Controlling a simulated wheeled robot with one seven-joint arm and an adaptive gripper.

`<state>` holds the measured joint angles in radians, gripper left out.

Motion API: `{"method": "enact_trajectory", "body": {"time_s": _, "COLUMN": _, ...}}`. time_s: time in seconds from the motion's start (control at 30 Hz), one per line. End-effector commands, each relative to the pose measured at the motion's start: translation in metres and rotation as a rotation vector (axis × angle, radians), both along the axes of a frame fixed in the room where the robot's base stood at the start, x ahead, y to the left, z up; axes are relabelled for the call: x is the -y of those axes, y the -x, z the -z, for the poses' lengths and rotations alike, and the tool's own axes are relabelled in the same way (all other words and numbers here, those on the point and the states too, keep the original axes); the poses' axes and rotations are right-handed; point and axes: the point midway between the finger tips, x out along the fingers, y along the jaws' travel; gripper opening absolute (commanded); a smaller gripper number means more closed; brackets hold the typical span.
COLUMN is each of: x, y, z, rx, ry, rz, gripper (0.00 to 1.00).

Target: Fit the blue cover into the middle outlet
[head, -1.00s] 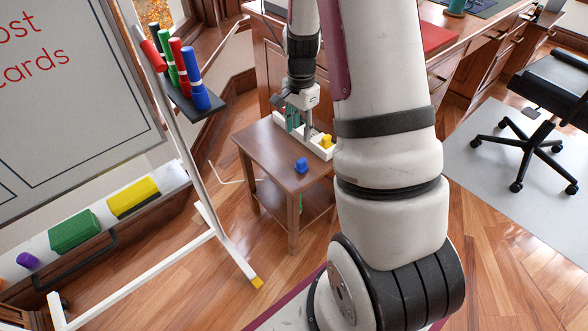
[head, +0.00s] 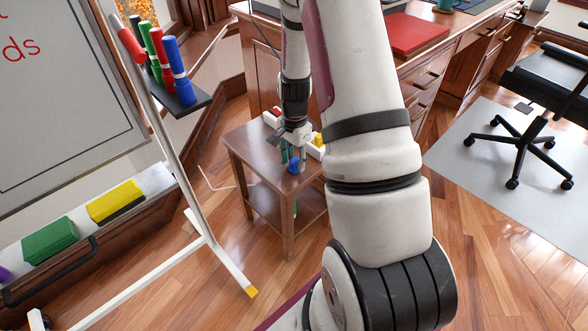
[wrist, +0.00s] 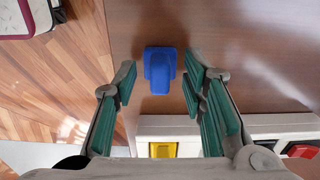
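The blue cover (head: 293,167) lies on the small wooden side table. In the wrist view the blue cover (wrist: 160,69) sits between and just beyond the fingertips of my gripper (wrist: 160,85), with bare table on both sides of it. My gripper (head: 292,160) is open and empty above the table in the head view. The white outlet strip (wrist: 275,125) lies behind the cover along the table's far side. A yellow cover (wrist: 163,149) sits in the strip, and it also shows in the head view (head: 318,139). The middle outlet is hidden by my gripper.
The side table (head: 250,145) has clear wood around the blue cover. A red piece (wrist: 301,151) shows at the strip's right in the wrist view. The whiteboard stand (head: 187,190) is to the left, and a wooden desk (head: 380,70) is behind.

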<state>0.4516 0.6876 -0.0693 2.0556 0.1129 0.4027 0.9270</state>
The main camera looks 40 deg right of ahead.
Motion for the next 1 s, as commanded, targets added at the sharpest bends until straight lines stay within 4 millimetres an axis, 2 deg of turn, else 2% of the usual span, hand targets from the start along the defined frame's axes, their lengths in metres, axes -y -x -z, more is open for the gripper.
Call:
{"method": "enact_trajectory", "body": {"time_s": 0.07, "x": 0.0, "y": 0.0, "z": 0.006, "rx": 0.0, "ry": 0.0, "rz": 0.0, "gripper": 0.38}}
{"method": "enact_trajectory", "body": {"time_s": 0.27, "x": 0.0, "y": 0.0, "z": 0.005, "rx": 0.001, "ry": 0.001, "rz": 0.0, "gripper": 0.38}}
{"method": "enact_trajectory", "body": {"time_s": 0.43, "x": 0.0, "y": 0.0, "z": 0.005, "rx": 0.001, "ry": 0.001, "rz": 0.0, "gripper": 0.0}}
{"method": "enact_trajectory", "body": {"time_s": 0.83, "x": 0.0, "y": 0.0, "z": 0.005, "rx": -0.001, "ry": 0.0, "rz": 0.001, "gripper": 0.0}}
{"method": "enact_trajectory", "body": {"time_s": 1.0, "x": 0.0, "y": 0.0, "z": -0.005, "rx": 0.0, "ry": 0.001, "rz": 0.001, "gripper": 0.0}}
